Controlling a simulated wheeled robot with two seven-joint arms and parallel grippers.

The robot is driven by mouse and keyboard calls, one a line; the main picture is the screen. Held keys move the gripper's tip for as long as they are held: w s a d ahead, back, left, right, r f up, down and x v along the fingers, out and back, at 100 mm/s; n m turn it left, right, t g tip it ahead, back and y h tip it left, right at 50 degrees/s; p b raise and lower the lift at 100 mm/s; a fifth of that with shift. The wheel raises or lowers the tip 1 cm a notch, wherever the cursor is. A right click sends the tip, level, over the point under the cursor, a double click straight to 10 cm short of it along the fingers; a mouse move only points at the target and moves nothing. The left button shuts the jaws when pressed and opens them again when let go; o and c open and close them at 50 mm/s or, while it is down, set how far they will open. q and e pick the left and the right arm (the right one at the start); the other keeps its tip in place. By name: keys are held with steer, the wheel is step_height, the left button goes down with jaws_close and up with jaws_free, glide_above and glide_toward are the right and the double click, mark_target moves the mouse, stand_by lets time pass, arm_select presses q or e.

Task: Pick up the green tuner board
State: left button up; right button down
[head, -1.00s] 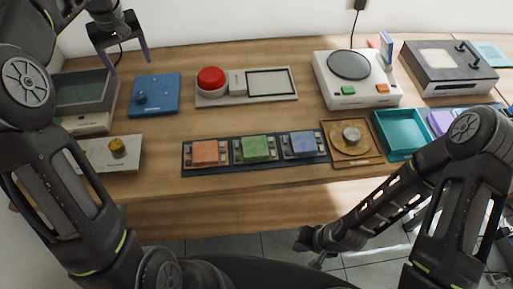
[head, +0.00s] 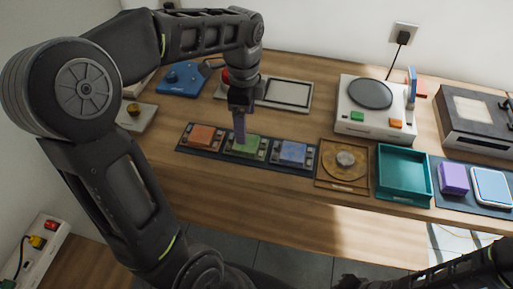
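The green tuner board (head: 248,147) sits in the middle place of a dark tray (head: 184,148), between an orange board (head: 202,136) and a blue board (head: 292,153). My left gripper (head: 240,140) points down at the green board, with its purple fingers over the board's left part. The fingers overlap in this view, so I cannot tell their opening or whether they touch the board. My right arm shows at the lower right; its gripper cannot be made out.
The red button (head: 226,75) is partly hidden by my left arm.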

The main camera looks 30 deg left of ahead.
arm_select(q)
steer(key=shift+a+m, duration=0.1)
steer(key=shift+m, duration=0.2)
steer(key=shift+f, duration=0.1)
steer(key=shift+f, duration=1.2)
steer(key=shift+f, duration=0.1)
step_height(320, 180, down, 5)
steer(key=shift+f+p, duration=0.1)
steer(key=shift+p, duration=0.4)
steer(key=shift+c, duration=0.4)
